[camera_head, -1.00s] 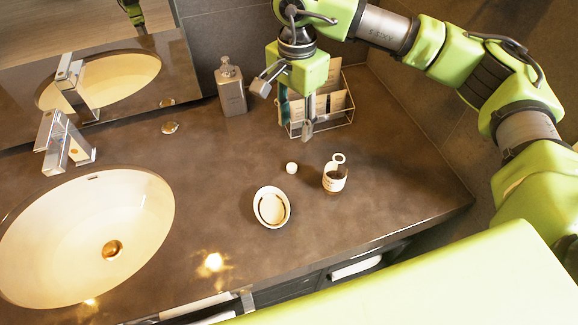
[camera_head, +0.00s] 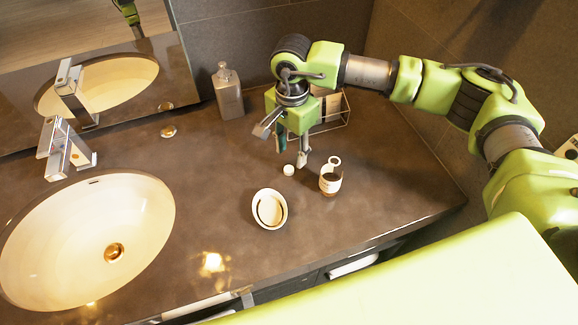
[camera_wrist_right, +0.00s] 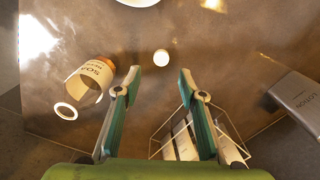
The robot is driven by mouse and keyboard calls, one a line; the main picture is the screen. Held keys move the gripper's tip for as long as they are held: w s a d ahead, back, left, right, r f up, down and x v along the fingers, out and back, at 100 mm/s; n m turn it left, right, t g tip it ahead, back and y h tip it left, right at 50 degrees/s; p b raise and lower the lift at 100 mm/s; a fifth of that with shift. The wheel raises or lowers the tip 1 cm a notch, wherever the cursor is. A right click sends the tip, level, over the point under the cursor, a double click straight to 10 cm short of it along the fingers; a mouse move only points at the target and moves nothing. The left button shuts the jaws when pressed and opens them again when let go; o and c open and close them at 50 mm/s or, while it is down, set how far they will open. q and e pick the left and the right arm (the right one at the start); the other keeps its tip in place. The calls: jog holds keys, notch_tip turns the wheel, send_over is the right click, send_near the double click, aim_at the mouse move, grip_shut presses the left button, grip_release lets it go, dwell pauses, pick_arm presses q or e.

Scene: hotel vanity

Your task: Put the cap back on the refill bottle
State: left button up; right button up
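The refill bottle (camera_head: 330,182) is a short container with a white label and a pale ring at its top. It stands on the counter; in the right wrist view the bottle (camera_wrist_right: 90,78) is at left, its label partly reading "SOAP". A small round white cap (camera_head: 288,170) lies on the counter left of it. In the right wrist view the cap (camera_wrist_right: 161,57) shows just beyond and between my fingertips. My right gripper (camera_head: 284,145) is open and empty, above and behind the cap; its spread fingers (camera_wrist_right: 159,80) also show in the wrist view. My left gripper is not in view.
An oval white soap dish (camera_head: 270,209) stands in front of the cap. A wire rack (camera_head: 335,118) is behind my right gripper, and a grey dispenser bottle (camera_head: 228,95) stands near the wall. The sink (camera_head: 85,235) and faucet (camera_head: 62,145) are at left. The counter between is clear.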

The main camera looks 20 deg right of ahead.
aim_at(288, 169)
jog(key=shift+f, duration=0.15)
jog(key=shift+s+a+f+p, duration=0.1)
jog(key=shift+f+p, duration=0.15)
jog(key=shift+p, duration=0.15)
jog(key=f, duration=0.1)
jog(key=f+p, duration=0.1)
jog(key=f, duration=0.1)
jog(key=f+p, duration=0.1)
jog(key=shift+a+f, duration=0.2)
jog(key=shift+a, duration=0.1)
jog(key=shift+f, duration=0.15)
jog(key=c, duration=0.7)
